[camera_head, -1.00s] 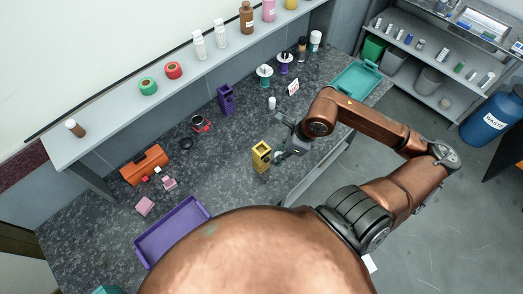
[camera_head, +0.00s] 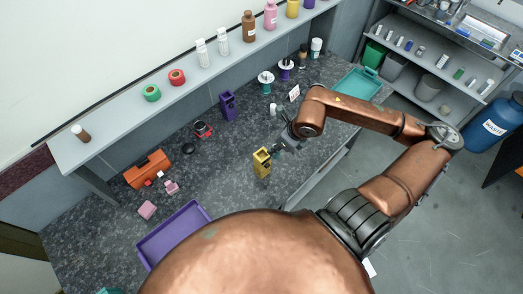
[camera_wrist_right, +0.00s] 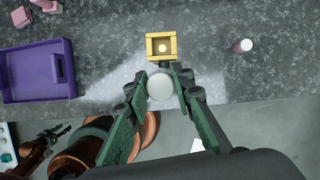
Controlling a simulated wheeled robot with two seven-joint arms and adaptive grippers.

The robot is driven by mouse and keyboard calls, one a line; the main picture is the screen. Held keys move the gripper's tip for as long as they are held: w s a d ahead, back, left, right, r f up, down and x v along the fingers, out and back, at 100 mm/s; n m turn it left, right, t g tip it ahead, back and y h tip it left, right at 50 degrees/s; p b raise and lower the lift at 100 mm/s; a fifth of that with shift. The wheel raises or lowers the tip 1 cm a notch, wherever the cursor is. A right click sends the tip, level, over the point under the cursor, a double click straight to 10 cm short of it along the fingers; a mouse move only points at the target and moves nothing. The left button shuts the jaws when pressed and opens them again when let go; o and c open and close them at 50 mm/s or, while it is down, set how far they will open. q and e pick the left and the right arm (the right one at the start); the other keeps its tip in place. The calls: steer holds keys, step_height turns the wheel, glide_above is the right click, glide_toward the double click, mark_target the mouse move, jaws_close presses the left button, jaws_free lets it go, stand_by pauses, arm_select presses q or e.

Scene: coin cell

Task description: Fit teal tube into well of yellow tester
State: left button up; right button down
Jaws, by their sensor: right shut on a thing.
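The yellow tester (camera_head: 262,163) stands upright on the dark speckled bench, its square open top facing up. In the right wrist view the tester (camera_wrist_right: 151,45) lies just beyond my fingertips, with a pale round spot inside its opening. My right gripper (camera_head: 279,146) is just right of the tester in the head view. In the wrist view its green fingers (camera_wrist_right: 160,86) are shut on a tube whose round white top (camera_wrist_right: 160,88) faces the camera. The tube's sides are hidden, so its teal colour does not show clearly.
A purple tray (camera_head: 172,233) lies at the front left, also in the wrist view (camera_wrist_right: 38,72). A white vial (camera_head: 273,109) stands behind my gripper, and a purple holder (camera_head: 228,104) farther back. An orange toolbox (camera_head: 148,168) is left. Bench around the tester is clear.

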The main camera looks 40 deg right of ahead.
steer(key=w+f, duration=0.4)
steer(key=w+a+f+p, duration=0.1)
steer(key=w+f, duration=0.1)
steer(key=shift+w+f, duration=0.15)
steer(key=f+p, duration=0.1)
steer(key=f, duration=0.2)
steer(key=shift+w+f, duration=0.1)
steer(key=shift+w, duration=0.1)
steer(key=shift+f, duration=0.15)
steer(key=shift+f, duration=0.25)
steer(key=c, duration=1.7)
jaws_free()
steer(key=shift+r, duration=0.1)
steer(key=shift+r, duration=0.1)
